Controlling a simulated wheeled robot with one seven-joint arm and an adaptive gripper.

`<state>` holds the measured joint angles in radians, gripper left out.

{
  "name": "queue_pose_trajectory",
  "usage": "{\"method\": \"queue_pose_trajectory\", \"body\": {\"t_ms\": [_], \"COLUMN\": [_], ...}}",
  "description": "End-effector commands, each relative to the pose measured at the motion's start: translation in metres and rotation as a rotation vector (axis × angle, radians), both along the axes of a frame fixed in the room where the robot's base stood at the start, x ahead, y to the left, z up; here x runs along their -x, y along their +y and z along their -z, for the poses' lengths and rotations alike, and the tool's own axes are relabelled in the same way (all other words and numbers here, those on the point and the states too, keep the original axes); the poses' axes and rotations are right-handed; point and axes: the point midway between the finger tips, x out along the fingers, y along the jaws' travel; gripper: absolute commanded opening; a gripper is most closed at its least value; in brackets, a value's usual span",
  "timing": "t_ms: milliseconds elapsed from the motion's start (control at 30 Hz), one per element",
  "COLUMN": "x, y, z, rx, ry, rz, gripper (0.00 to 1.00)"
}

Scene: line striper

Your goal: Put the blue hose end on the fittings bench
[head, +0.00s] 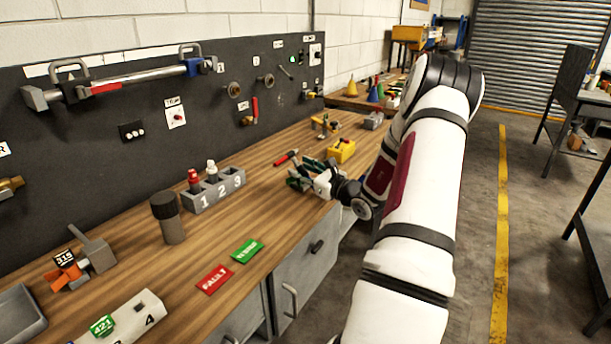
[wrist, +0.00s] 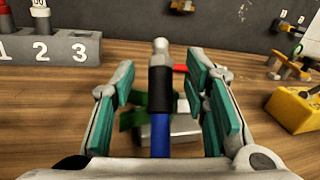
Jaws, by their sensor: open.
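The blue hose end shows in the wrist view as a silver tip, a black sleeve (wrist: 160,92) and blue hose (wrist: 160,144) below it. It stands between the two fingers of my gripper (wrist: 157,84), with visible gaps on both sides. My gripper is open, its green pads either side of the hose end. In the head view my gripper (head: 304,177) is low over the right edge of the wooden bench (head: 235,205); the hose end cannot be made out clearly there. I cannot tell which surface is the fittings bench.
Behind the hose end are a green piece and a grey block (wrist: 170,131). A yellow box (head: 341,150) and a red-handled tool (head: 286,158) lie nearby. A numbered grey rack (head: 215,193) stands to the left. Another bench with cones (head: 352,87) is farther back.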

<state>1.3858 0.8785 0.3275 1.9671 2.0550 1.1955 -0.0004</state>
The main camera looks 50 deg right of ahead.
Motion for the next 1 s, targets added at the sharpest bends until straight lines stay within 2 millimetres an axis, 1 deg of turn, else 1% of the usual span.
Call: {"method": "queue_pose_trajectory", "body": {"t_ms": [33,100,300,333,367,400,467,500,867,1000], "x": [-0.0071,-0.0129,-0.0141,-0.0141,-0.0140,-0.0140,-0.0139,-0.0139,-0.0138,-0.0138], "y": [-0.0013,-0.0019,-0.0024,-0.0024,-0.0025,-0.0025,-0.0025,-0.0025,-0.0026,-0.0027], "z": [0.0002,-0.0002,-0.0001,-0.0001,-0.0001,0.0000,-0.0001,-0.0001,-0.0010,-0.0064], "rx": [0.000,0.000,0.000,0.000,0.000,0.000,0.000,0.000,0.001,0.002], "ry": [0.000,-0.001,0.000,0.000,0.000,0.000,0.000,0.000,0.000,0.000], "rz": [0.000,-0.001,0.000,0.000,0.000,0.000,0.000,0.000,0.001,0.000], "gripper": [0.41,0.41,0.41,0.39,0.32,0.23,0.10,0.01,0.00,0.00]}}
